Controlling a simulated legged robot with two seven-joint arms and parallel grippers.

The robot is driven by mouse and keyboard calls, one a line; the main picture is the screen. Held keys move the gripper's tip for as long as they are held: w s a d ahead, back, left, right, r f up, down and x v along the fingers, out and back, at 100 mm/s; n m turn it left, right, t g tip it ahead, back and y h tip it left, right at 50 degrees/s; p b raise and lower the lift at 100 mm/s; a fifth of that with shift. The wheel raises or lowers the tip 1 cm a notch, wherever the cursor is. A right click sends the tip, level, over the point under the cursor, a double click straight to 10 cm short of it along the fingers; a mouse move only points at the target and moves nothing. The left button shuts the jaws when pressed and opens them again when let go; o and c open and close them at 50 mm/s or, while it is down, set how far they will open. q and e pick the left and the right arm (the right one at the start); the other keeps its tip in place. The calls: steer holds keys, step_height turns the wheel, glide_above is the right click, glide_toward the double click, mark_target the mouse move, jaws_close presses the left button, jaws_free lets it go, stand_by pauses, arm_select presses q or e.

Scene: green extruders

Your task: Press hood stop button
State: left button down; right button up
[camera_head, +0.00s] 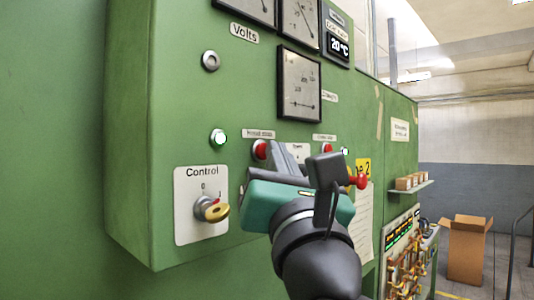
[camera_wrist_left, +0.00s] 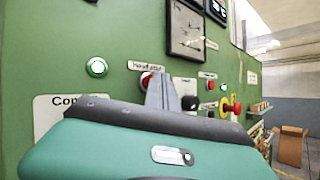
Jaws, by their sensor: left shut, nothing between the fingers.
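The green control panel (camera_head: 180,110) fills the left and middle of the head view. A red button (camera_head: 260,150) sits under a small label (camera_head: 258,134) that seems to read hood stop. It also shows in the wrist view (camera_wrist_left: 146,80), partly covered by my fingers. My left gripper (camera_head: 285,153), with its teal body, is shut and empty. Its grey fingertips, also in the wrist view (camera_wrist_left: 160,82), point at the panel just right of this button and overlap its edge. I cannot tell if they touch it. My right gripper is not in view.
A second red button (camera_head: 331,146) is farther right. A red mushroom knob (camera_head: 357,181) sticks out beyond my wrist. A cardboard box (camera_head: 467,250) stands far right.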

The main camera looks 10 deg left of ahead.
arm_select(q)
steer(key=shift+w+a, duration=0.1)
steer(key=shift+a, duration=0.05)
stand_by(0.6)
steer(key=shift+s+d+b, duration=0.35)
steer(key=shift+d, duration=0.2)
steer(key=s+d, duration=0.1)
steer(key=d, duration=0.1)
steer(key=s+d, duration=0.2)
steer(key=shift+d, duration=0.15)
stand_by(0.6)
steer(key=shift+f, duration=0.1)
